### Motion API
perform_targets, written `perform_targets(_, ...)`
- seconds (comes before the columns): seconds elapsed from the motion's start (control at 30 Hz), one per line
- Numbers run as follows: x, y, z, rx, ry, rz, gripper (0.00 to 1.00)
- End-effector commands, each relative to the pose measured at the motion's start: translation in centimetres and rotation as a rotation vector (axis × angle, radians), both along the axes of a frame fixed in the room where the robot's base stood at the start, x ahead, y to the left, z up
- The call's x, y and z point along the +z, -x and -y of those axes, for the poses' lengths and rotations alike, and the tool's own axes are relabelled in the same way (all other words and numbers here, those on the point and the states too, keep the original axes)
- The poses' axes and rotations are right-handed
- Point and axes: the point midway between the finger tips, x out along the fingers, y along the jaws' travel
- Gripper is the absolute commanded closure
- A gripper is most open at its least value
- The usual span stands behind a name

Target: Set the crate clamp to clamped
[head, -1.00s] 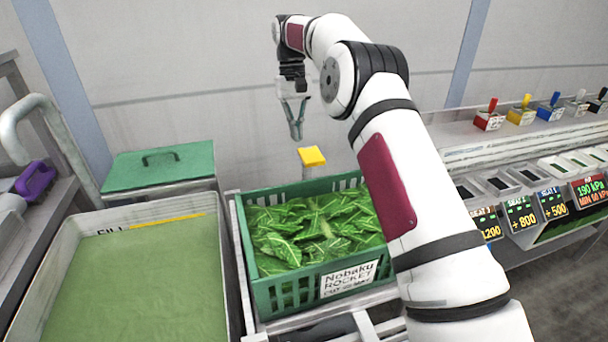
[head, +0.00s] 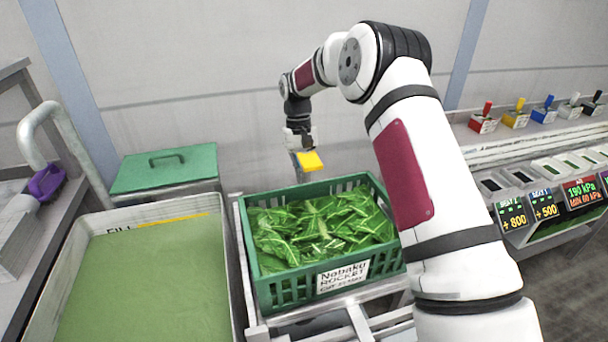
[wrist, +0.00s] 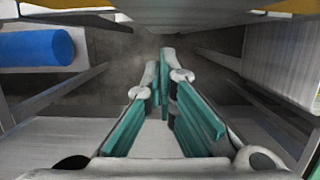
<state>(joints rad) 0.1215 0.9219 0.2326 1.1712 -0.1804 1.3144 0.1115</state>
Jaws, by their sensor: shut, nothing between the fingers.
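The green crate (head: 330,284), full of leafy greens, sits on a metal stand in the head view. A yellow block (head: 311,160) at its back edge appears to be the crate clamp's handle; the rest of the clamp is hidden. My gripper (head: 300,172) points down just behind and left of the yellow block, its fingers partly hidden. I cannot tell whether it touches the block. In the wrist view my gripper (wrist: 164,70) is shut and empty, its fingers close together above a dark gap between metal rails.
A tank of green water (head: 150,290) stands left of the crate, with a green lidded box (head: 165,170) behind it. A panel with coloured levers (head: 515,117) and displays is at the right. A blue cylinder (wrist: 35,48) shows left in the wrist view.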

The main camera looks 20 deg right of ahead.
Motion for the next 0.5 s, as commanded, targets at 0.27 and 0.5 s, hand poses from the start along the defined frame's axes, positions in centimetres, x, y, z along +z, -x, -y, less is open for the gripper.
perform_targets(0.27, 0.00, 0.76, 0.00, 0.000, 0.000, 0.000, 1.00)
perform_targets(0.5, 0.02, 0.80, -0.01, 0.000, 0.000, 0.000, 1.00)
